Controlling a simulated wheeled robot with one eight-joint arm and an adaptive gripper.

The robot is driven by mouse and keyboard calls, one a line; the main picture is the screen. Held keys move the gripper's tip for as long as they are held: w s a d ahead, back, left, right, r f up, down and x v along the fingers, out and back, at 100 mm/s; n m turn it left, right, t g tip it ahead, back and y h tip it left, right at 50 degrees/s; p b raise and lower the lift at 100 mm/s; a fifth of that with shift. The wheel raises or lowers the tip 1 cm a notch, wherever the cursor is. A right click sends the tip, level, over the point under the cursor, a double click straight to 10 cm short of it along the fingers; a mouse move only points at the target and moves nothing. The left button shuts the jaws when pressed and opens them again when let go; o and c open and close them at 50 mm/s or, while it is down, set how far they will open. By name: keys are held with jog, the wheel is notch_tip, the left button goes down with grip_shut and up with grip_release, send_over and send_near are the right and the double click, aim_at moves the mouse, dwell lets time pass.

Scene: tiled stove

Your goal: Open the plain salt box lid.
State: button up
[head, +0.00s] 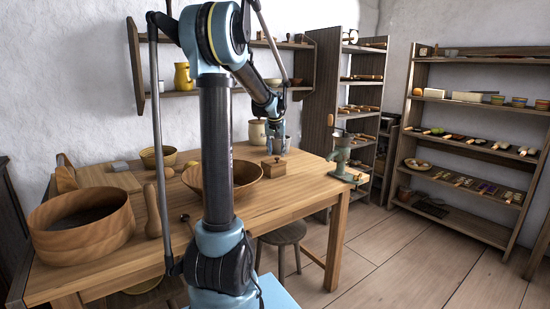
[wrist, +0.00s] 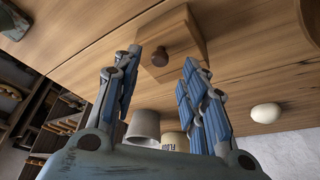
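The plain salt box is a small wooden box (head: 275,170) with a dark knob, standing on the table right of the big wooden bowl. In the wrist view the box (wrist: 190,35) is at the top centre, with its round brown knob (wrist: 160,56) facing me. The lid looks shut. My gripper (head: 277,138) is above the box in the head view. In the wrist view my gripper (wrist: 160,60) has its two blue-grey fingers spread on either side of the knob in the picture. Nothing is between them; I cannot tell the exact gap to the knob.
A grey cup (wrist: 143,126) and a flour crock (wrist: 174,142) stand near the box. A white egg-shaped thing (wrist: 266,112) lies to one side. The wooden bowl (head: 200,188) and a metal grinder (head: 342,150) flank the box on the table (head: 305,190).

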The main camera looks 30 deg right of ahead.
jog(key=shift+x, duration=1.8)
grip_shut()
